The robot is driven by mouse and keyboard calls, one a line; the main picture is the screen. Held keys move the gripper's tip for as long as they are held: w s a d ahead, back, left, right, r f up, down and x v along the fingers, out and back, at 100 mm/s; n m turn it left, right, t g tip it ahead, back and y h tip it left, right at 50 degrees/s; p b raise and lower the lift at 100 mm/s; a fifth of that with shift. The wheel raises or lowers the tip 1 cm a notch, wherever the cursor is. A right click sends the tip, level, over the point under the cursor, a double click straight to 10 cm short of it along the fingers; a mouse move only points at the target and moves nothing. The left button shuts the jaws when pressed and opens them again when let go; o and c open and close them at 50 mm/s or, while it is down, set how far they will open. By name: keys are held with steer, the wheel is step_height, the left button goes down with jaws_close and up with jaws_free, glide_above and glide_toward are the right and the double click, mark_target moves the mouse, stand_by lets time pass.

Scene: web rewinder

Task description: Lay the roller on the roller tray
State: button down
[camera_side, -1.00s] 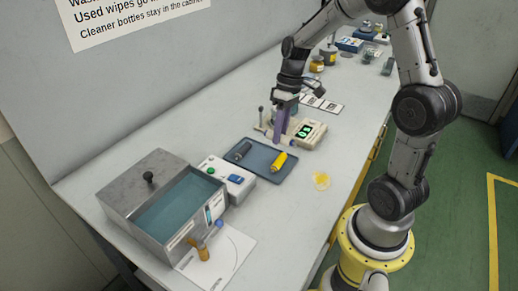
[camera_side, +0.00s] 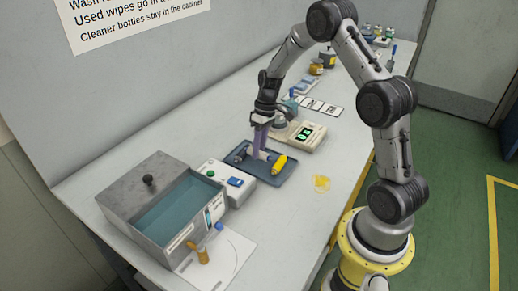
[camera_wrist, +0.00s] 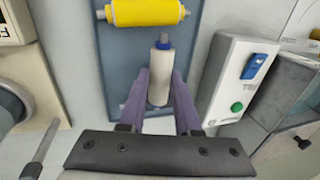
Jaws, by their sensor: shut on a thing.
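The roller (camera_wrist: 159,85) is cream with blue ends. My gripper (camera_wrist: 161,76) has its purple fingers shut on it, one on each side, in the wrist view. In the side view my gripper (camera_side: 259,154) points down over the blue-grey roller tray (camera_side: 257,173), which also shows in the wrist view (camera_wrist: 121,55). The yellow roller also shows in the wrist view (camera_wrist: 146,12). I cannot tell whether the held roller touches the tray.
A white control box (camera_side: 228,181) with a green button and blue switch stands close left of the tray. A metal tank (camera_side: 150,203) is beyond it. A device with a green display (camera_side: 305,133) stands behind the tray.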

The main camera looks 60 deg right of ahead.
steer(key=shift+f, duration=0.5)
steer(key=c, duration=0.6)
jaws_free()
steer(key=shift+r, duration=0.15)
